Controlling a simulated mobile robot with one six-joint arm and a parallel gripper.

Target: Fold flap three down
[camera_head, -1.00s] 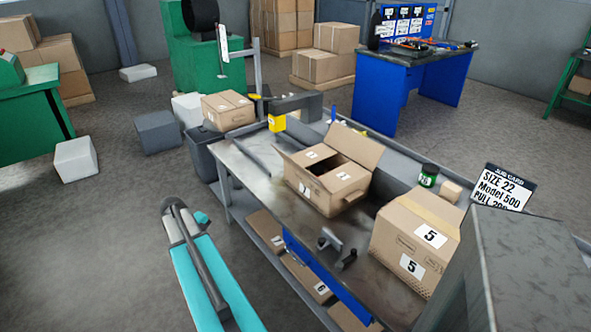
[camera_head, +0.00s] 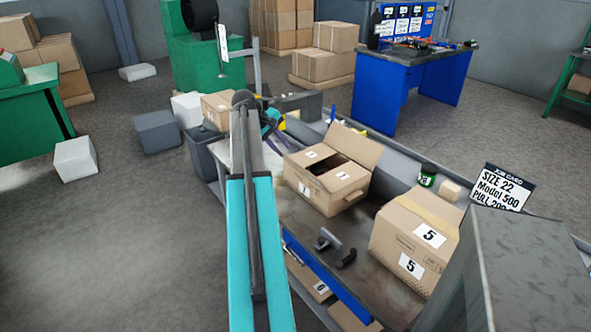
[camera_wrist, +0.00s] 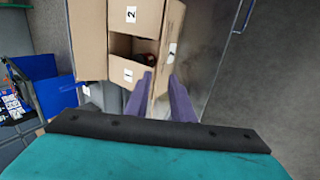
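The open carton (camera_head: 325,200) stands on the bench, with flaps and a dark opening on top. A wide unlabelled flap (camera_head: 355,147) stands up and outward on its back right side; it appears at the left in the wrist view (camera_wrist: 88,40). The wrist view shows a flap labelled 2 (camera_wrist: 145,20) and a flap labelled 1 (camera_wrist: 120,73) lying inward, with the opening between them. A panel with a partly readable label (camera_wrist: 172,45) is on the right. My gripper (camera_wrist: 161,77) has its purple fingers apart over the carton's near right edge. I cannot tell whether they touch it.
A closed carton marked 5 (camera_head: 405,240), a green-labelled jar (camera_head: 427,176) and a small tan block (camera_head: 450,191) share the bench. A grey clamp-like tool (camera_head: 335,245) is at the front edge. A large grey block (camera_head: 520,265) stands at the right.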

